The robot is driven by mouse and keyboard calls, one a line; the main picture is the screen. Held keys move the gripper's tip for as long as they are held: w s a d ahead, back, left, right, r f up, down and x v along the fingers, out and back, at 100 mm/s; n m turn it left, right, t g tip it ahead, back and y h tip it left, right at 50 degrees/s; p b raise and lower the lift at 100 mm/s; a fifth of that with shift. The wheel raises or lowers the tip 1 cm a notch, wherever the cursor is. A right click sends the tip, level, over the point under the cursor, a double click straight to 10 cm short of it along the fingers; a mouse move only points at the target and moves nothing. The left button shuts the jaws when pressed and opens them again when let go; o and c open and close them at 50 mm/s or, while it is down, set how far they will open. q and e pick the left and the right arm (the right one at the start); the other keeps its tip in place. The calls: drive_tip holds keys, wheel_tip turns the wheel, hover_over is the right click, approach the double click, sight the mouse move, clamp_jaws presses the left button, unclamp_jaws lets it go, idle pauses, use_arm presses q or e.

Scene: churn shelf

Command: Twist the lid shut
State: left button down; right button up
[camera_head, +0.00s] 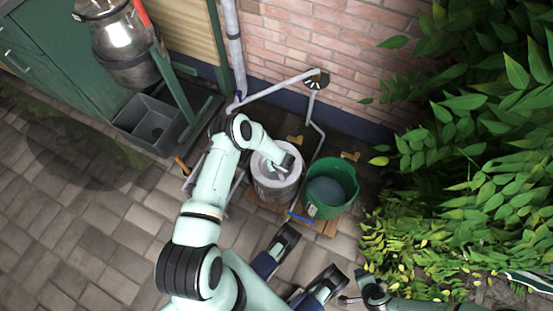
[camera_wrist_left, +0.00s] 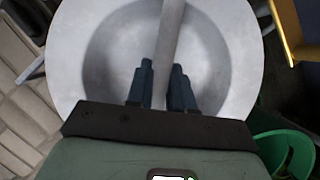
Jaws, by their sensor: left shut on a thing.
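The round grey-white lid (camera_head: 267,166) sits on top of a pale cylindrical container (camera_head: 274,194) near the wall. In the left wrist view the lid (camera_wrist_left: 80,62) fills most of the picture, with a shallow dished middle. A straight grey bar handle (camera_wrist_left: 170,40) runs across it. My left gripper (camera_head: 284,170) is over the lid, and its two dark fingers (camera_wrist_left: 162,88) are shut on the bar, one on each side. Whether the lid is seated tightly cannot be told. Part of my right arm and its gripper (camera_head: 355,288) shows at the bottom right, away from the lid.
A green bucket (camera_head: 313,209) stands right beside the container on a wooden board (camera_head: 327,228). A downpipe (camera_head: 232,45) and brick wall (camera_head: 300,40) are behind. Leafy plants (camera_head: 480,130) crowd the right.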

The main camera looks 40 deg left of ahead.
use_arm(q)
drive_tip(key=shift+w+r+n+g, duration=0.15)
drive_tip(key=shift+n+g, duration=0.25)
drive_tip(key=shift+n, duration=1)
use_arm(e)
drive_tip(key=shift+f, duration=0.1)
use_arm(q)
drive_tip(key=shift+n+y, duration=0.3)
drive_tip(key=shift+n, duration=0.1)
drive_tip(key=c, duration=0.9)
unclamp_jaws()
use_arm(e)
drive_tip(key=shift+d, duration=0.1)
use_arm(q)
drive_tip(key=p+v, duration=0.4)
drive_tip(key=v, duration=0.9)
drive_tip(key=shift+w+r, duration=0.15)
drive_tip(key=shift+r, duration=0.05)
use_arm(e)
drive_tip(key=s+a+r+g+y, duration=0.1)
drive_tip(key=s+a+r+g, duration=0.1)
drive_tip(key=s+r, duration=0.3)
drive_tip(key=shift+s+a+n, duration=0.3)
drive_tip(key=shift+s+a, duration=0.5)
